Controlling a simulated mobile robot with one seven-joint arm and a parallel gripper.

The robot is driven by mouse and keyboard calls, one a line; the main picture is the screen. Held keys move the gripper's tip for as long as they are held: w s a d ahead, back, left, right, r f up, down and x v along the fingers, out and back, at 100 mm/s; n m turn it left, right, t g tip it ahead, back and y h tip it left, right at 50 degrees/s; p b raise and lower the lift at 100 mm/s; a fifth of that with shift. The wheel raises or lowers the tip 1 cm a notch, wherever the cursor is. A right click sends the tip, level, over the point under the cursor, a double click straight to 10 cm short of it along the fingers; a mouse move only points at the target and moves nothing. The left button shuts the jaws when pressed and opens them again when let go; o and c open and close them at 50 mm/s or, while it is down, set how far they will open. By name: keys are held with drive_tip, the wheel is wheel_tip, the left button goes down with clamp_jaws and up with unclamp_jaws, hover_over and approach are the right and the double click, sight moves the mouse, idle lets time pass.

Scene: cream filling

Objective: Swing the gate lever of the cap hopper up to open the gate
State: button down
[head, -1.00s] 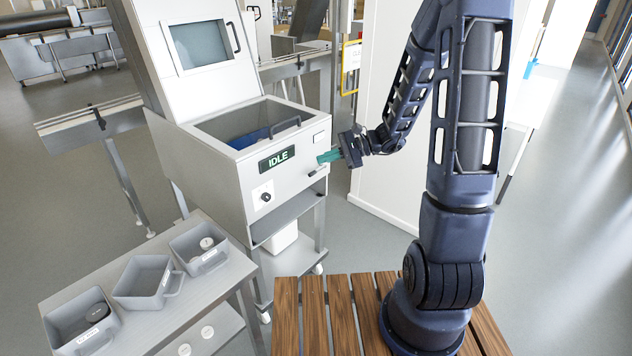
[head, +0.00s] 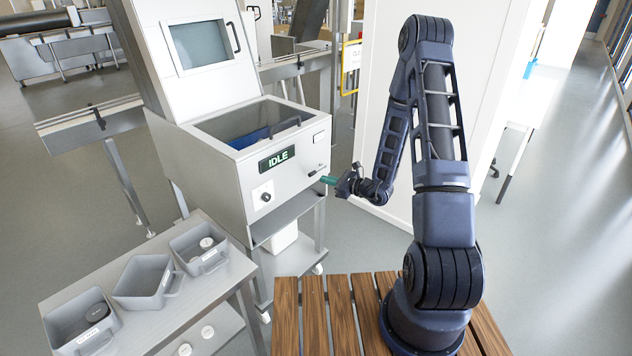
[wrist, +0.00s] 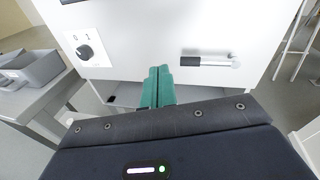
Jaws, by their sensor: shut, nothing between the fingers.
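The gate lever (wrist: 206,61) is a small metal bar with a dark grip on the machine's white front panel. In the wrist view it lies about level, its dark grip to the left and its round pivot to the right. In the head view the lever (head: 316,171) shows small near the panel's right edge. My gripper (wrist: 158,72) has its green fingers closed together and empty. They point at the panel, left of and slightly below the lever in the wrist view, apart from it. In the head view my gripper (head: 325,180) is just below the lever.
A rotary knob (wrist: 87,52) sits left on the panel, and a lit IDLE display (head: 277,159) is above it. A side table holds grey bins (head: 145,281). The machine's lower shelf (head: 288,218) lies below the panel. Open floor lies to the right.

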sight(308, 183)
wheel_tip(308, 183, down, 8)
drive_tip(key=w+d+m+t+h, duration=0.1)
drive_tip(key=d+m+t+h, duration=0.1)
drive_tip(key=m, duration=0.2)
drive_tip(key=shift+w+d+t+h, duration=0.2)
drive_tip(key=shift+d+t+h, duration=0.1)
drive_tip(key=shift+h, duration=0.1)
drive_tip(key=x, duration=1)
drive_tip(key=shift+w+r, duration=0.1)
drive_tip(key=shift+r, duration=0.25)
drive_tip(key=shift+s+d+r, duration=0.15)
drive_tip(key=shift+s+r, duration=0.05)
drive_tip(key=shift+r, duration=0.6)
drive_tip(key=shift+s+d+r, duration=0.1)
drive_tip(key=shift+s+r, duration=0.05)
drive_tip(key=shift+r, duration=0.65)
drive_tip(key=shift+r, duration=0.15)
drive_tip(key=shift+r+m, duration=0.15)
drive_tip(key=shift+m, duration=0.15)
